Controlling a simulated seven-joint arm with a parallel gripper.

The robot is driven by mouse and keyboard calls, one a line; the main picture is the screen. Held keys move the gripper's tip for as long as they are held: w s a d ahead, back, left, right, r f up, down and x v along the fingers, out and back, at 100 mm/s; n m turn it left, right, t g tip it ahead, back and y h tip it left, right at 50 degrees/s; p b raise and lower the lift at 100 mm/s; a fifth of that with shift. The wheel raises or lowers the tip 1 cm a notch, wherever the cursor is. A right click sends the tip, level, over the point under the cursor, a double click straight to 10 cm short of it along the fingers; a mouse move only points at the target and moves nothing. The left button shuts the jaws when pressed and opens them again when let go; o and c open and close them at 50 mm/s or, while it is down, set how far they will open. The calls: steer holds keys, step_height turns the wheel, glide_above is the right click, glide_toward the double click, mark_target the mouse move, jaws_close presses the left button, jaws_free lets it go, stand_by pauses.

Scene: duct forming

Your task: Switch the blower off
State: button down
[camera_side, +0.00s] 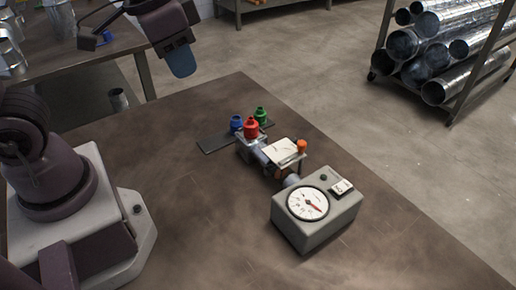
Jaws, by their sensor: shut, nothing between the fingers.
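The blower is a grey box (316,221) on the brown table, right of centre. Its top carries a round white gauge (307,203) with a red needle pointing to the lower right. A small black and white switch (342,187) sits beside the gauge, at the box's far right corner. Its on or off position is too small to tell.
A short duct with a white plate (284,152) and orange knob (301,146) joins the box. Blue (236,123), red (251,128) and green (261,115) fittings stand behind it by a dark mat (215,141). A rack of metal pipes (436,50) stands right. The table's front middle is clear.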

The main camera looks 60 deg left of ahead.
steer(key=s+a+r+n+t, duration=0.1)
steer(key=s+a+r+t, duration=0.1)
steer(key=s+a+r, duration=0.1)
steer(key=shift+s+t, duration=0.3)
steer(key=shift+s, duration=0.5)
steer(key=shift+r, duration=0.1)
